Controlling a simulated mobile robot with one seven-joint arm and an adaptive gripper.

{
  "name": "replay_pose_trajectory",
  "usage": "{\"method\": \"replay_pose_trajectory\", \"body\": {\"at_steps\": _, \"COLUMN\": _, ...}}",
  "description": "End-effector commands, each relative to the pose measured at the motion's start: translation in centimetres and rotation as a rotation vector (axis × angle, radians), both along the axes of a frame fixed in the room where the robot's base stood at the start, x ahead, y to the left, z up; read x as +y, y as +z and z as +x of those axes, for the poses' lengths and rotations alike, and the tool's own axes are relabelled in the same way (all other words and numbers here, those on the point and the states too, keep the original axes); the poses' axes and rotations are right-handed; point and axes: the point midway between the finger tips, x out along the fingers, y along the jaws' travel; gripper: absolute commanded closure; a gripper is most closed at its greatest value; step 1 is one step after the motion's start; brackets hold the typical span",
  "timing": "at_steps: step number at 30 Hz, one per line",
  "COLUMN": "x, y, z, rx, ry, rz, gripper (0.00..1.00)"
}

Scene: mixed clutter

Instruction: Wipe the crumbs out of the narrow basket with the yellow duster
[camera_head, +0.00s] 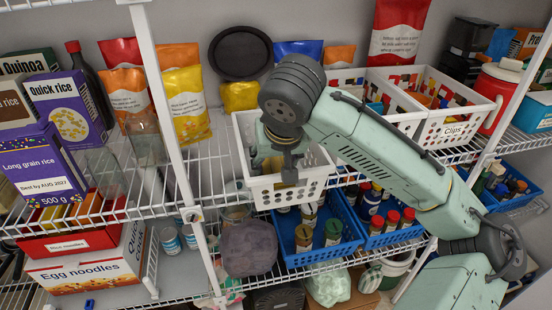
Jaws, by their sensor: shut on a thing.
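The narrow basket (262,192) is white with slotted walls and sits at the front of the middle wire shelf. My gripper (289,165) points down into it from above and is shut on the yellow duster (289,176). Only a small dull-yellow part of the duster shows below the fingers, inside the basket near its front wall. Whether the duster touches the basket floor cannot be told. My gripper and wrist hide much of the basket's inside, and I cannot make out any crumbs.
Yellow pouches (188,105) and a shelf post (165,110) stand left. A dark round pan (240,53) is behind. Blue bins (318,250) of jars sit below.

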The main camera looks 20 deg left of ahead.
Motion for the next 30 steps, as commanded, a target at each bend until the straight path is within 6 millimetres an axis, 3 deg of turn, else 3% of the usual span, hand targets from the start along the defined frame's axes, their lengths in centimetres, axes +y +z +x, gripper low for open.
{"method": "replay_pose_trajectory", "body": {"at_steps": 30, "x": 0.5, "y": -1.4, "z": 0.6, "rx": 0.001, "ry": 0.002, "rz": -0.001, "gripper": 0.78}}
